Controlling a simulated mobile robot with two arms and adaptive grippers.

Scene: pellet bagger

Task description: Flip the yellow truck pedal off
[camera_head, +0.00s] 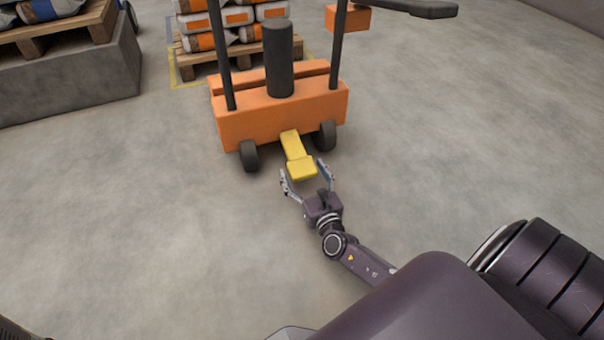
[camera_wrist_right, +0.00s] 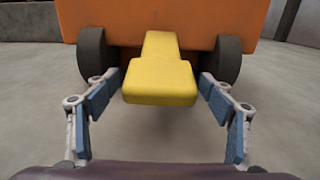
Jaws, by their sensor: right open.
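The yellow pedal (camera_head: 301,168) sticks out from the low rear of the orange truck (camera_head: 281,113), between its two dark wheels. My right gripper (camera_head: 308,177) is open, with one finger on each side of the pedal's wide end. In the right wrist view the pedal (camera_wrist_right: 160,82) lies centred between the open fingers (camera_wrist_right: 160,92), with a gap on both sides. I see no contact with it. The pedal's underside is hidden. My left gripper does not show.
Behind the truck a wooden pallet (camera_head: 240,58) carries several white and orange bags. A grey concrete block (camera_head: 75,84) with another loaded pallet stands at the far left. A dark lever-like part (camera_head: 420,9) reaches right at the top. The floor around the truck is clear.

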